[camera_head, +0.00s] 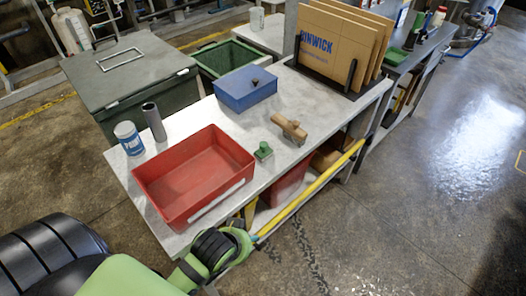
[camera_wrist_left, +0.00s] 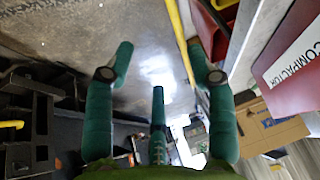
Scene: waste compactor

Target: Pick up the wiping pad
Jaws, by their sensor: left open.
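A small green block with a raised grip (camera_head: 264,151), which looks like the wiping pad, sits on the light worktable (camera_head: 330,100) near its front edge. It is right of the red bin. A brown wooden-handled tool (camera_head: 290,128) lies just beyond it. My left gripper (camera_head: 250,238) is low at the table's front edge, near the red bin's front corner and apart from the green block. In the left wrist view its green fingers (camera_wrist_left: 160,65) are spread with nothing between them. My right gripper is not in view.
A red bin (camera_head: 190,210) fills the near left of the table. A blue box (camera_head: 245,85), blue-and-white can (camera_head: 129,138), grey cylinder (camera_head: 154,121) and cardboard sheets (camera_head: 335,50) stand around. A yellow rail (camera_head: 310,190) runs along the front edge. Floor at right is clear.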

